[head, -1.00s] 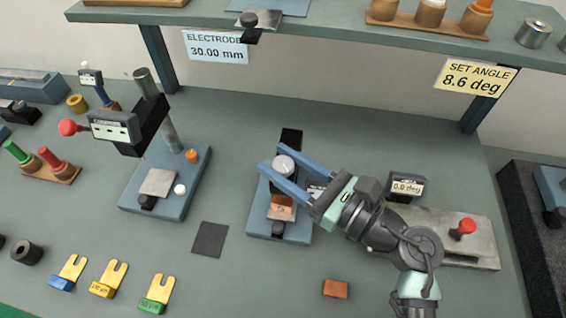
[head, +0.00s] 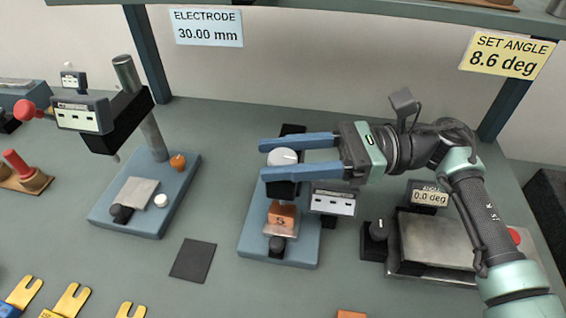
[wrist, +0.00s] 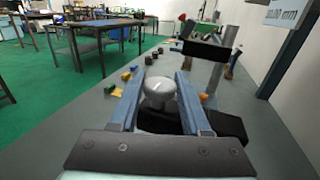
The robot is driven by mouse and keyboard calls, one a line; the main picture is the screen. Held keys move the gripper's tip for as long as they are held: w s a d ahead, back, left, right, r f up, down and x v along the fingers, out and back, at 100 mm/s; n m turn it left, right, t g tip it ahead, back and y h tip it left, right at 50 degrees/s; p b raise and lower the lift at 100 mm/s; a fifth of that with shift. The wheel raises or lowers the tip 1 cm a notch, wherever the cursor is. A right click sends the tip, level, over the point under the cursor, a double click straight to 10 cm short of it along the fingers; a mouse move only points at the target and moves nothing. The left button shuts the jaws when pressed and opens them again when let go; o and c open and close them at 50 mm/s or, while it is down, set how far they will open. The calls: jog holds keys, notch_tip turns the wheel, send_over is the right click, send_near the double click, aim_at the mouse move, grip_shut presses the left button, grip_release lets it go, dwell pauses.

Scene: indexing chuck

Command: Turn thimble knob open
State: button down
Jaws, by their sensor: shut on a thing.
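The thimble knob (head: 282,157) is a pale, round-topped knob on top of the black head of a blue-based fixture. My gripper (head: 264,159) comes in level from the right, and its two blue fingers are shut on the knob's sides. In the wrist view the silvery knob (wrist: 159,91) sits between the fingers. Below the head, a copper block marked 5 (head: 282,215) sits on the fixture's blue base (head: 255,238). A small digital readout (head: 333,201) stands at the fixture's right, its digits too small to read.
A taller blue-based stand (head: 130,220) with a post and red ball handle is at left. A dark square pad (head: 193,260) lies between. At right, a grey plate device (head: 430,243) has a black knob and an angle display (head: 429,196) reading 0.0 deg. A shelf overhangs the back.

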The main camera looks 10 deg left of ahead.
jog(key=shift+s+f+n+g+h, duration=0.1)
jog(key=shift+f+n+g+h, duration=0.15)
jog(key=shift+g, duration=0.25)
jog(key=shift+n+g+h, duration=0.15)
jog(key=shift+n+g, duration=0.2)
jog(key=shift+g, duration=0.15)
jog(key=shift+c, duration=2)
grip_release()
jog(key=shift+r, duration=0.1)
jog(key=shift+d+r, duration=0.1)
